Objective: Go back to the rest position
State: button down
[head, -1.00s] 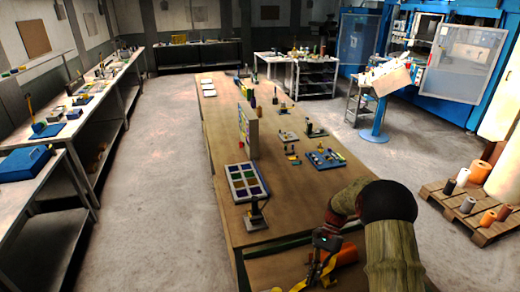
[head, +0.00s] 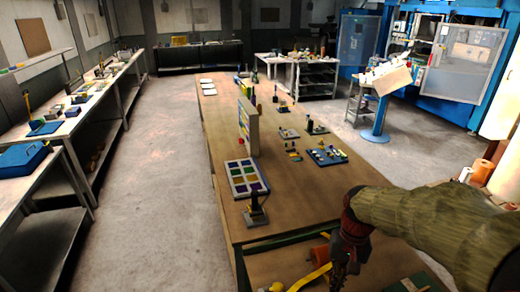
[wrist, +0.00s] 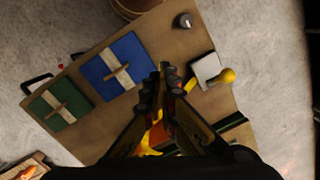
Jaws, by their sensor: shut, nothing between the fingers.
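My gripper (head: 340,278) is at the bottom of the head view, at the end of my arm, over the near worktop (head: 270,268). In the wrist view my gripper (wrist: 160,82) points away from the camera with its dark fingers together and nothing between them. It appears above a brown surface (wrist: 180,50), apart from the blue panel (wrist: 118,66) to its left. A yellow piece (wrist: 157,133) shows partly behind the fingers. The rest position itself is not marked in either view.
A green panel (wrist: 60,103) lies beside the blue one. A white block (wrist: 207,68) and a yellow knob (wrist: 227,76) are to the right. In the head view, the long table (head: 285,195) carries a tray of coloured squares (head: 247,178). The left aisle floor (head: 160,200) is clear.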

jog(key=s+r+n+t+b, duration=0.1)
jog(key=s+r+t+b, duration=0.1)
jog(key=s, duration=0.4)
jog(key=s+a+r+n+t+b, duration=0.1)
jog(key=s+r+t+b, duration=0.1)
jog(key=s+t+b, duration=0.2)
jog(key=s+b, duration=0.2)
jog(key=s, duration=0.1)
jog(key=shift+a+r+t+h, duration=0.2)
jog(key=shift+r+t+h, duration=0.1)
jog(key=shift+r+h, duration=0.1)
